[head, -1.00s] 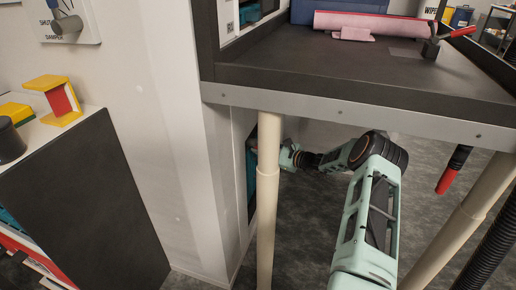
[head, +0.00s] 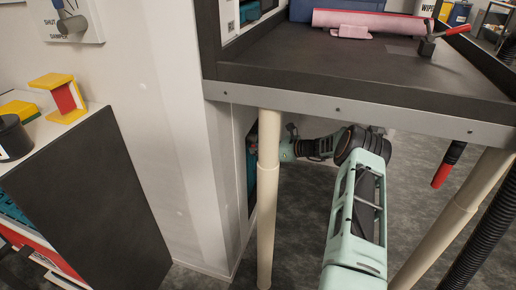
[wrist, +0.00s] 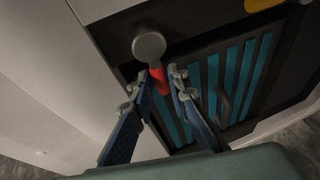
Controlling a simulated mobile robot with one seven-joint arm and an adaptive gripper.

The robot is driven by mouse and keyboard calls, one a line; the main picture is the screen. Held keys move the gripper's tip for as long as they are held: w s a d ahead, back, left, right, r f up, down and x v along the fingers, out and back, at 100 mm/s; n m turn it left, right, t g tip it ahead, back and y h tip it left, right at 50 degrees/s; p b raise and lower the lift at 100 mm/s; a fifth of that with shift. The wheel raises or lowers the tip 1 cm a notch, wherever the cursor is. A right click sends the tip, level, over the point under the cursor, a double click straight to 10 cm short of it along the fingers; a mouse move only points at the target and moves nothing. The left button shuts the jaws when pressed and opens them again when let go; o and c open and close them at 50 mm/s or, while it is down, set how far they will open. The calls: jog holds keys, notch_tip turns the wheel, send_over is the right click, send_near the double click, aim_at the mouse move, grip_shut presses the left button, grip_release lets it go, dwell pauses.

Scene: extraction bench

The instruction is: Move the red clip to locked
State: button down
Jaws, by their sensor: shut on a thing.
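In the wrist view, the red clip (wrist: 159,81) is a short red bar below a round grey knob (wrist: 149,45). It sits at the edge of a dark panel with teal slats (wrist: 233,75). My gripper (wrist: 166,74) is shut on the red clip, one fingertip on each side. In the head view, my arm reaches under the bench to the wall's dark-and-teal opening. The gripper's fingers and the clip are hidden there, partly behind the pale post (head: 268,190).
The bench (head: 340,105) is above my arm, with pale legs (head: 450,220) and a black hose (head: 490,245) at right. A red-handled clamp (head: 430,45) and pink roll (head: 375,21) lie on top. A dark cabinet (head: 85,195) stands at left. Below the arm is open floor.

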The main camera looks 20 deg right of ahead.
jog(key=shift+f, duration=0.1)
dwell(0.3)
jog(key=c, duration=1.8)
grip_release()
jog(key=shift+c, duration=0.2)
